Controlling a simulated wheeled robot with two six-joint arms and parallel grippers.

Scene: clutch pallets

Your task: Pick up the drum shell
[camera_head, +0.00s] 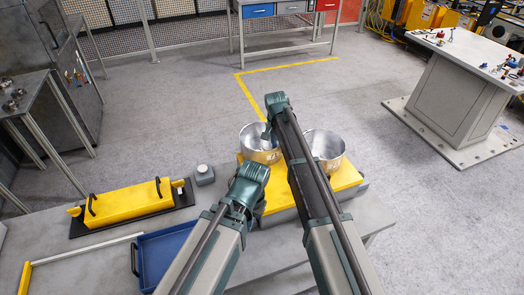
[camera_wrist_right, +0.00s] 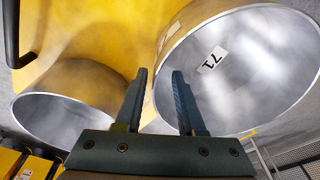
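Two round metal drum shells with silvery insides and yellowish outsides stand side by side on a yellow pallet (camera_head: 346,176). My right gripper (camera_head: 266,133) is over the left drum shell (camera_head: 259,156) in the head view. In the right wrist view this shell (camera_wrist_right: 235,75) shows a label reading 71. The open right fingers (camera_wrist_right: 159,73) appear on either side of its rim, one over the opening and one outside; contact cannot be told. The other drum shell (camera_head: 328,147) is also in the wrist view (camera_wrist_right: 65,105). My left gripper (camera_head: 250,175) is before the pallet, fingers hidden.
On the table (camera_head: 88,262) lie a yellow block with black handles (camera_head: 128,204), a small grey object (camera_head: 205,175) and a blue tray (camera_head: 165,260). A grey pedestal (camera_head: 450,100) stands at the right. The floor behind the pallet is clear.

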